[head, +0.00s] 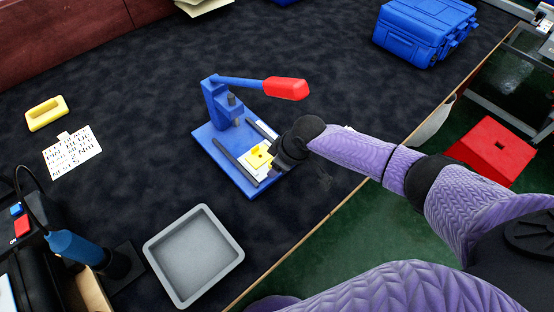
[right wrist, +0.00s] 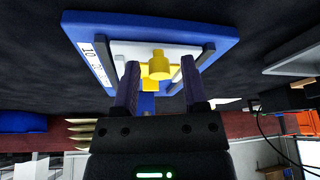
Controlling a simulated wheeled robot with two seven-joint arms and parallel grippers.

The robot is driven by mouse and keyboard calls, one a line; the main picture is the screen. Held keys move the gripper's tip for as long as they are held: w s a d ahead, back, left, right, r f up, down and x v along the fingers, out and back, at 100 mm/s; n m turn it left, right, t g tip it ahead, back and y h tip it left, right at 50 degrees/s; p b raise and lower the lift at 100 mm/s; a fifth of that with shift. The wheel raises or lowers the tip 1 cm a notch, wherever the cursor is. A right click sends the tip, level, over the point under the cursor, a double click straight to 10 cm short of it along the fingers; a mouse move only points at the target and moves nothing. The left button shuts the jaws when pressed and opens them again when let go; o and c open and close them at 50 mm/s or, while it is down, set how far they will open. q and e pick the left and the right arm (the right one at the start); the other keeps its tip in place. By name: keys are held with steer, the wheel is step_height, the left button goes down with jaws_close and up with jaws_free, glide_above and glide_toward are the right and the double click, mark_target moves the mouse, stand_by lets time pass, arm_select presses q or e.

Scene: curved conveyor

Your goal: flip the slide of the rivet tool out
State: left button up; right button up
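The rivet tool (head: 217,108) is a blue press with a red-handled lever (head: 285,88), standing on a blue base with dark rails. Its slide, a pale plate (head: 252,167) with a yellow piece (head: 259,156) on it, lies between the rails. My right gripper (head: 275,157) is at the right edge of the base, close to the yellow piece. In the right wrist view its fingers (right wrist: 160,72) are apart, with the yellow knob (right wrist: 159,64) showing between and just beyond the tips. There are gaps on both sides of the knob. My left gripper is not in view.
A grey tray (head: 236,244) stands in front of the tool near the table edge. A yellow block (head: 47,113) and a written card (head: 72,152) lie at the left. A blue case (head: 425,30) stands at the back right. The dark table between is clear.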

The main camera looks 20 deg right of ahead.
steer(key=shift+o, duration=0.3)
steer(key=shift+w, duration=0.1)
steer(key=shift+r, duration=0.3)
steer(key=p+v, duration=0.5)
steer(key=v, duration=0.4)
steer(key=shift+r, duration=0.15)
